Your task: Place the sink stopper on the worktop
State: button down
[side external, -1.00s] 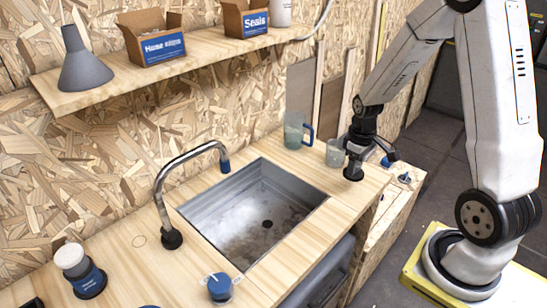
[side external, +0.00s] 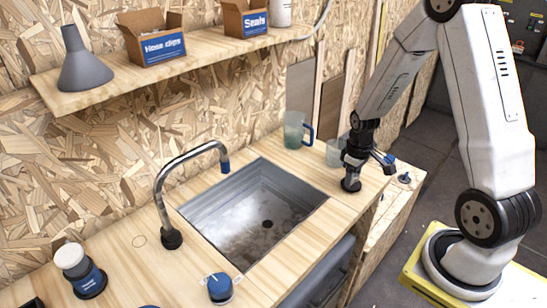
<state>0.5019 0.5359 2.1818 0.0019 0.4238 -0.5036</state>
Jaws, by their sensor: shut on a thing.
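My gripper (side external: 353,172) is at the right end of the worktop (side external: 336,205), to the right of the sink, pointing down. It is shut on a small dark round piece, which looks like the sink stopper (side external: 351,186). The stopper is at or just above the wood; I cannot tell whether it touches. The fingers are small and dark here, so their grip is hard to make out. The steel sink (side external: 235,207) is empty, and its dark drain hole (side external: 267,224) is uncovered.
A curved tap (side external: 165,200) rises left of the sink.

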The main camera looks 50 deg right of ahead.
jog(key=shift+f, duration=0.1)
jog(key=shift+c, duration=1.2)
grip_release()
notch_tip(320, 180, up, 12)
dwell(0.4)
jog(key=s+a+f+t, duration=0.1)
jog(key=a, duration=0.7)
jog(key=s+a+f+t, duration=0.1)
jog(key=s+a, duration=0.1)
jog(key=a, duration=0.7)
jog(key=shift+f+t, duration=0.25)
jog(key=shift+t, duration=0.05)
jog(key=shift+w, duration=0.1)
